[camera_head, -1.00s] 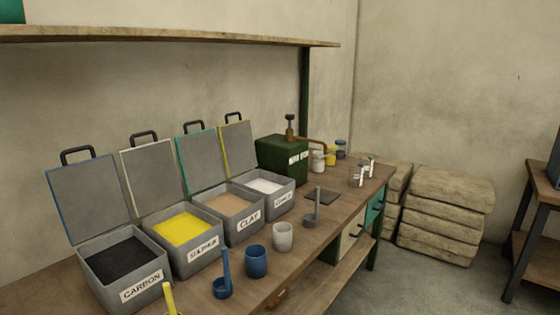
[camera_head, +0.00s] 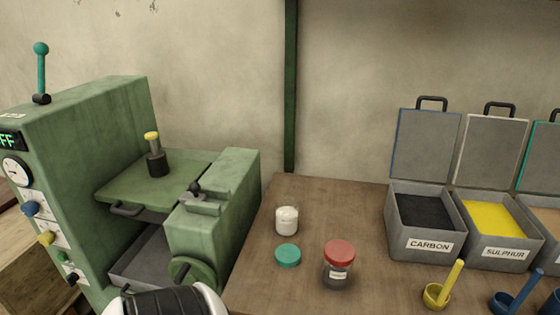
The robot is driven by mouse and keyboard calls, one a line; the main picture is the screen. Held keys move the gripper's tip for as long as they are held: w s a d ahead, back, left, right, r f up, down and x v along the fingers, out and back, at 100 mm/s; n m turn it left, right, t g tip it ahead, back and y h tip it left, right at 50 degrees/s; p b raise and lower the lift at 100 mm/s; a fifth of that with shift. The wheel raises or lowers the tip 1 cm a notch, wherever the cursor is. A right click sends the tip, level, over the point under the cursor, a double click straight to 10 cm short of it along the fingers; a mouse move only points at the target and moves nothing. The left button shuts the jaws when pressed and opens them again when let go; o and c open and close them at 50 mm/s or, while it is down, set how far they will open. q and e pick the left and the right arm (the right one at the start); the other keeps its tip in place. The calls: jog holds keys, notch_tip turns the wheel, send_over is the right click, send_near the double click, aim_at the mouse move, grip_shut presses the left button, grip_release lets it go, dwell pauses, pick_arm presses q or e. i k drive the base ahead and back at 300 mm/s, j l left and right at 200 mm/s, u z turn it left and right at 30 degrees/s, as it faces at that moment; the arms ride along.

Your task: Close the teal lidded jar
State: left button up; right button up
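An open jar with whitish contents (camera_head: 287,221) stands upright on the left part of the wooden table. A round teal lid (camera_head: 288,255) lies flat on the table just in front of it, apart from the jar. A second jar with a red lid (camera_head: 339,262) on it stands to the right of the teal lid; its body is dark and labelled. Neither gripper is in view. A black and white part of my own arm shows at the bottom edge, left of the table.
A green machine (camera_head: 120,190) with levers and a handwheel stands left of the table (camera_head: 330,200). Open bins of carbon (camera_head: 420,226) and sulphur (camera_head: 493,231) stand at the right. A yellow scoop (camera_head: 437,294) and a blue scoop (camera_head: 505,302) are near the front.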

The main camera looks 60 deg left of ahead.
aim_at(286, 208)
jog(key=u, duration=1.85)
